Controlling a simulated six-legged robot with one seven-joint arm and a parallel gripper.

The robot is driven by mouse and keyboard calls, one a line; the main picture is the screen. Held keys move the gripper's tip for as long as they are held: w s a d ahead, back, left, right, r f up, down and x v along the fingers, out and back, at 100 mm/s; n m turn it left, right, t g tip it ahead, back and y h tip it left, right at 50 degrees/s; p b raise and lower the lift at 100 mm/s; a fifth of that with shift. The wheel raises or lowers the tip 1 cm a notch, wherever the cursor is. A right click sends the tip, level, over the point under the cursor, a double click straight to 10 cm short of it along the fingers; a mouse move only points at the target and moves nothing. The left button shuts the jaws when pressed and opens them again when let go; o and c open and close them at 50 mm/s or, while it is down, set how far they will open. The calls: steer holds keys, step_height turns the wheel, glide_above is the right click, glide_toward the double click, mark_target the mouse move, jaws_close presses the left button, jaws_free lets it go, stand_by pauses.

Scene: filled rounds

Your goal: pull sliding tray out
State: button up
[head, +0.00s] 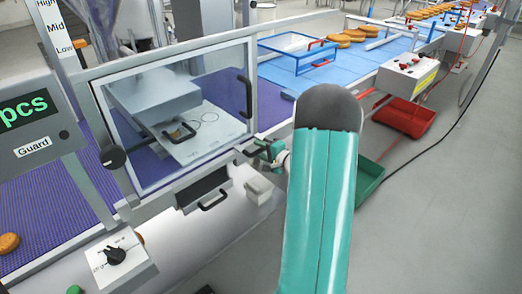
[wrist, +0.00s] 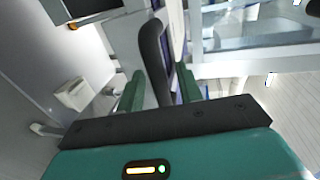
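My gripper (head: 268,150) is at the machine's front edge, just right of the lower corner of the clear guard. In the wrist view its two green fingers (wrist: 159,88) are apart, with a dark curved handle (wrist: 152,45) between them. I see a gap beside the handle, so the fingers do not look closed on it. In the head view this handle is small and partly hidden by the gripper. A grey drawer-like box (head: 187,198) with a black handle (head: 213,200) sits below the guard to the left. I cannot tell which part is the sliding tray.
The clear guard (head: 160,160) has a tall black handle (head: 246,96). A small white box (head: 258,188) is below my gripper; it also shows in the wrist view (wrist: 73,93). Green (head: 369,180) and red (head: 405,118) bins stand right, with open floor beyond.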

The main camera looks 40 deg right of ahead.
steer(key=shift+w, duration=0.1)
jaws_close()
steer(key=shift+d, duration=0.1)
